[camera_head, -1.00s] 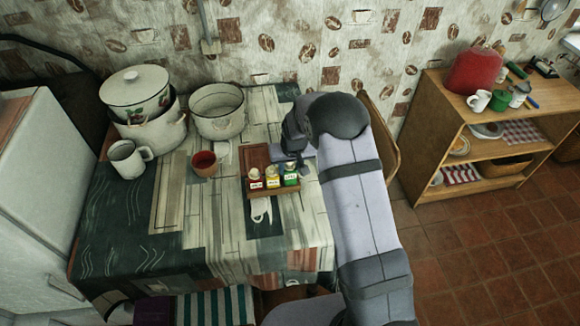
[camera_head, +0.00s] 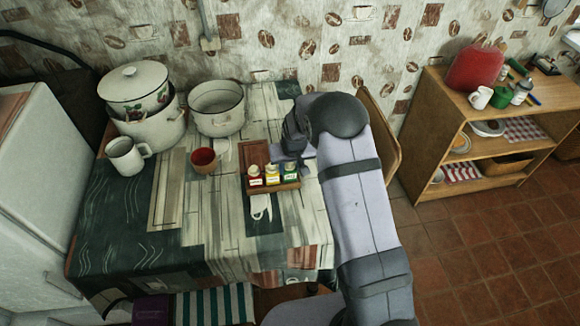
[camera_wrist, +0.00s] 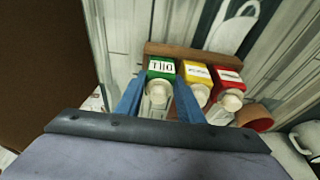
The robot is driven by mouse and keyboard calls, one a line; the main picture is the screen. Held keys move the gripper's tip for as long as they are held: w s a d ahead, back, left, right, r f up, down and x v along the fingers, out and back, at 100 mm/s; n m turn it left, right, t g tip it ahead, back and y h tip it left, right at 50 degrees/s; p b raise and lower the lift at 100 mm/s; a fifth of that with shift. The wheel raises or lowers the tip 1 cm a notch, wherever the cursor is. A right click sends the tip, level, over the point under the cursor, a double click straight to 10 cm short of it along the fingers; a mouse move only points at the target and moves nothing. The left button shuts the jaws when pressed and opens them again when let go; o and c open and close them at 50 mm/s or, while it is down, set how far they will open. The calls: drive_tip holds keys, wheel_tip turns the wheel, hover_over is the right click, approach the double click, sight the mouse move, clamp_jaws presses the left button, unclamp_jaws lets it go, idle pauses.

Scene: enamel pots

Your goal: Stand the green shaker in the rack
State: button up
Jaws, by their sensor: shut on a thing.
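The green shaker (camera_head: 290,172) stands upright at the right end of the wooden rack (camera_head: 257,154), in line with the yellow shaker (camera_head: 272,173) and the red shaker (camera_head: 255,174). In the wrist view the green shaker (camera_wrist: 161,69) shows its label and pale top, beside the yellow shaker (camera_wrist: 196,74) and the red shaker (camera_wrist: 229,77). My gripper (camera_wrist: 159,88) has its blue fingers on either side of the green shaker, shut on it. The shaker's base is hidden, so I cannot tell if it rests on the rack floor. In the head view my arm hides the fingertips.
A red-brown cup (camera_head: 205,161) stands left of the rack. A white mug (camera_head: 126,157), stacked pots (camera_head: 140,105) and an open pot (camera_head: 217,108) stand farther left and back. The table front (camera_head: 205,235) is clear. A wooden shelf (camera_head: 440,120) stands at the right.

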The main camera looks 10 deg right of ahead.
drive_tip(key=o, duration=1)
drive_tip(key=shift+o, duration=0.2)
drive_tip(key=shift+s+f, duration=0.1)
drive_tip(key=b+v, duration=0.2)
drive_tip(key=v, duration=0.5)
drive_tip(key=shift+r, duration=0.25)
